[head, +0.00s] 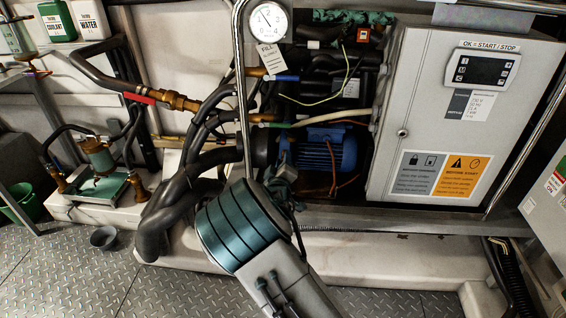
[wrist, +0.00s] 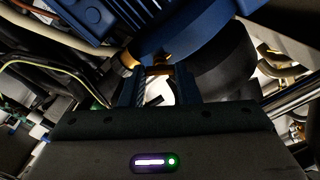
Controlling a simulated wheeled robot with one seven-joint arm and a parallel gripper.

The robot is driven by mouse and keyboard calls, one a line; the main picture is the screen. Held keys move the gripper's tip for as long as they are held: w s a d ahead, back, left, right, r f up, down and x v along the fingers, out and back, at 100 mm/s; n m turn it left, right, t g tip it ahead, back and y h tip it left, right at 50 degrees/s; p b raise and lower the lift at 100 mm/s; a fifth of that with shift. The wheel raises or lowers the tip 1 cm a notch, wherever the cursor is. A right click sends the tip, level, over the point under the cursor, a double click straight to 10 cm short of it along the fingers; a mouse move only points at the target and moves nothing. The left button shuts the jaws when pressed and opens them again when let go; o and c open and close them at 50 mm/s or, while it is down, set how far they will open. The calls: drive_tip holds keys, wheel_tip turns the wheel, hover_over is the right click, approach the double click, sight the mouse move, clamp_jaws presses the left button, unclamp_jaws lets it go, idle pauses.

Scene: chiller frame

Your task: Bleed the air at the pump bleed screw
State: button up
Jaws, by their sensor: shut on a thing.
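The pump's blue ribbed motor (head: 330,152) sits low inside the open chiller frame; in the wrist view its blue body (wrist: 200,38) fills the top. My gripper (head: 277,172) is at the left end of the motor, largely hidden by my own wrist in the head view. In the wrist view, my gripper (wrist: 160,88) points at the pump, with a finger on either side of a small brass-coloured fitting (wrist: 158,70), seemingly the bleed screw. The fingers are shut on it. The screw itself is hidden in the head view, and I cannot tell how far it is turned.
A pressure gauge (head: 268,22) with a fill tag hangs above. Black hoses (head: 190,175) crowd the left side, and a grey control cabinet (head: 415,130) stands to the right.

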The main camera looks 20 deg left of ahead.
drive_tip(key=o, duration=1)
drive_tip(key=p+v, duration=0.1)
drive_tip(key=v, duration=1.2)
drive_tip(key=shift+s, duration=0.45)
